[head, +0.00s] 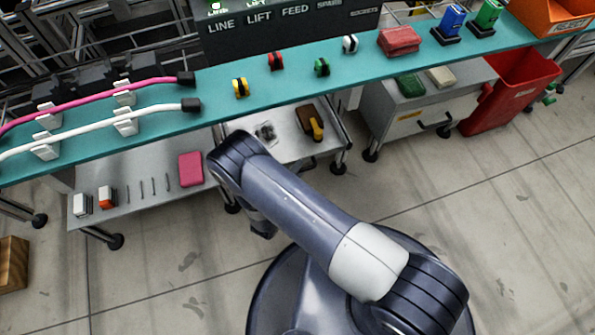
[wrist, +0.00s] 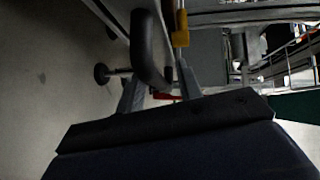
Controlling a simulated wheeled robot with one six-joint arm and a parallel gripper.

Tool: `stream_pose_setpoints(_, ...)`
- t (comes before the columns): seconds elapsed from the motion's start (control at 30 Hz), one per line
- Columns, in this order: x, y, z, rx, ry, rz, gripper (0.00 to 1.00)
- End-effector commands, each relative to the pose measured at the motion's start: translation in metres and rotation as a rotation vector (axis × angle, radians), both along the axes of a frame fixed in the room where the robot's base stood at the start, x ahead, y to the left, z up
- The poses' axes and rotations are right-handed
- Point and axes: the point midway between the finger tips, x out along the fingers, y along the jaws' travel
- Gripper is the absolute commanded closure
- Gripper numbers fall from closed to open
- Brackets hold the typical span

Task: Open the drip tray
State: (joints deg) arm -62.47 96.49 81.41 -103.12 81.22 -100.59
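A dark curved handle (wrist: 150,50) stands out from a grey front in the wrist view, close ahead of my gripper. The two grey fingers of my gripper (wrist: 158,88) are apart, on either side of the handle's lower end. I cannot tell whether they touch it. In the head view my arm hides the gripper and the front near it. A grey cabinet (head: 385,130) with a black handle (head: 435,129) stands to the right, clear of my arm. I cannot tell for sure which front is the drip tray.
A teal bench (head: 290,85) holds coloured knobs and cables above. A red bin (head: 510,90) stands right. The floor at the lower right is clear.

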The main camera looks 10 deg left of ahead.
Motion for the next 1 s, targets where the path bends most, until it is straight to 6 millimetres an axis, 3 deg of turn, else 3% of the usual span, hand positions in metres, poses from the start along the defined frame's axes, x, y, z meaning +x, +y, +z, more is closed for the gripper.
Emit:
stream_pose_setpoints(0.27, 0.0008, -0.0001, 0.0002, 0.0, 0.0, 0.0, 0.67)
stream_pose_setpoints(0.67, 0.0007, -0.0002, 0.0, -0.001, 0.0, 0.0, 0.99)
stream_pose_setpoints(1.0, 0.0005, -0.0003, -0.0003, -0.001, 0.0, 0.0, 1.0)
